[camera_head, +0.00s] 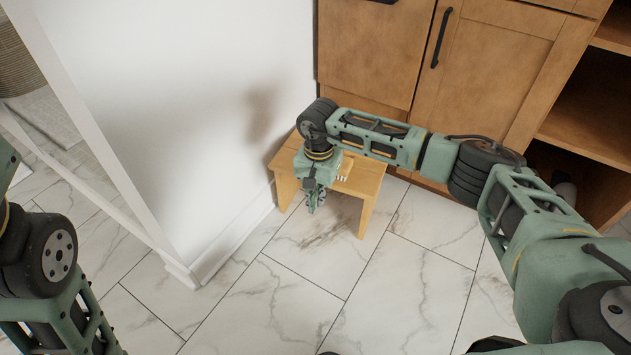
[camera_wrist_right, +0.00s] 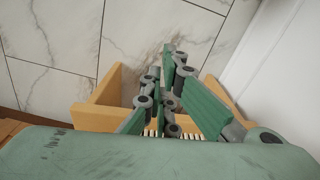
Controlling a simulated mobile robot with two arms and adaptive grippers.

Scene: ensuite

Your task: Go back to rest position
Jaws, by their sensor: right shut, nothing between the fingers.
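My right arm reaches in from the right in the head view. Its right gripper (camera_head: 314,203) points down at the front edge of a small wooden stool (camera_head: 369,184). In the right wrist view the fingers of the right gripper (camera_wrist_right: 172,72) are together with nothing between them. The stool (camera_wrist_right: 97,109) shows behind and around them there. Part of my left arm shows at the left edge of the head view, but its gripper is out of view.
A small thing with white bristles (camera_head: 342,178) is on the stool, partly hidden by the gripper. A white wall (camera_head: 215,90) stands close left of it. A wooden cabinet (camera_head: 480,75) with open shelves stands behind and right. The marble-tiled floor (camera_head: 390,285) in front is clear.

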